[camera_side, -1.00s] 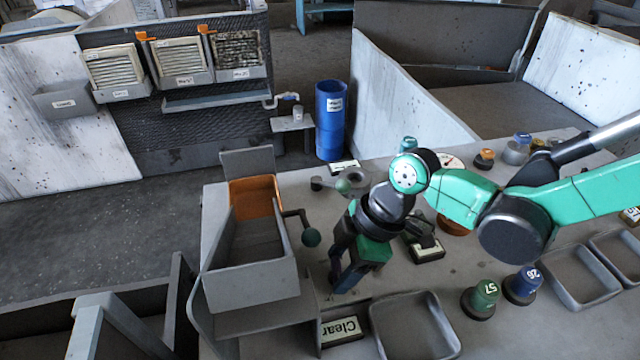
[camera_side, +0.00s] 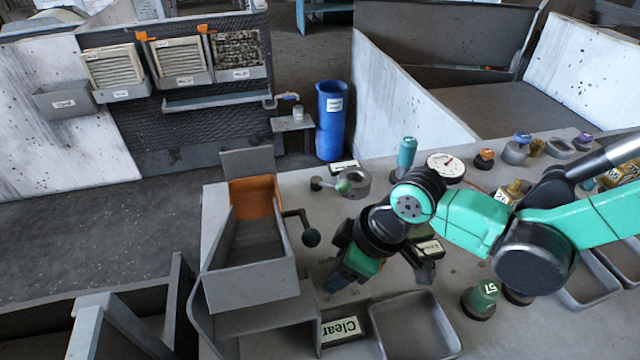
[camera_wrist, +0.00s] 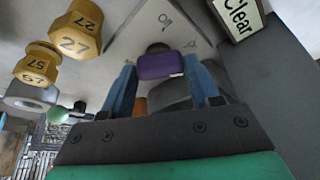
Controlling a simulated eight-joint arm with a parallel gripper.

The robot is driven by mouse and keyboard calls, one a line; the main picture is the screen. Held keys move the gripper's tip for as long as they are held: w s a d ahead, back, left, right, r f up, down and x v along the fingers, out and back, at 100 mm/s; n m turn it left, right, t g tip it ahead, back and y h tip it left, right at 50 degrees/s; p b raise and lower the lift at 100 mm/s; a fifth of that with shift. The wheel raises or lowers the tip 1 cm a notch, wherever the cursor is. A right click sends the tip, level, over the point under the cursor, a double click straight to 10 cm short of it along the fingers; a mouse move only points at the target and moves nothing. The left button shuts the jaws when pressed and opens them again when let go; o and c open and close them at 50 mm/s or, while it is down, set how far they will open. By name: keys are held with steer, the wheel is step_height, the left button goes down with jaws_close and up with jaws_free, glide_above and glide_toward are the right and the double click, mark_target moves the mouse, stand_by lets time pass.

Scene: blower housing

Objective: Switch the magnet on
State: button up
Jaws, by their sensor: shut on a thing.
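In the wrist view my gripper (camera_wrist: 160,88) has its blue fingers on either side of a purple knob (camera_wrist: 160,66) with a small white label, and it is shut on it. The knob sits over a pale grey plate (camera_wrist: 190,22) marked "Off". A dark round part shows just behind the knob, and whatever joins knob and plate is hidden. In the side view my gripper (camera_side: 335,282) is tilted low over the table, behind the "Clear" label. The knob and plate are hidden there by the gripper.
A "Clear" label (camera_side: 342,328) and an empty grey tray (camera_side: 450,338) lie in front. A grey hopper with a crank (camera_side: 311,238) stands left. A green numbered weight (camera_side: 484,297) stands right. Yellow numbered weights (camera_wrist: 75,35) show in the wrist view.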

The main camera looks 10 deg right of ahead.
steer(key=o, duration=1.3)
steer(key=shift+r, duration=0.1)
steer(key=shift+v, duration=2.75)
steer(key=d+r+m+t+h, duration=0.1)
steer(key=d+r+m, duration=0.1)
steer(key=d, duration=0.5)
steer(key=d+r+m+t+h, duration=0.1)
steer(key=d+r+m+t, duration=0.1)
steer(key=d+m, duration=0.3)
steer(key=s+d+r+m+t+h, duration=0.1)
steer(key=d+r+m, duration=0.1)
steer(key=d, duration=0.8)
steer(key=shift+s+d+r+m+t+h, duration=0.1)
steer(key=shift+m+t+h, duration=0.05)
steer(key=shift+m, duration=0.3)
steer(key=shift+d+r+m+t+h, duration=0.1)
steer(key=shift+m+t+h, duration=0.05)
steer(key=shift+m, duration=0.3)
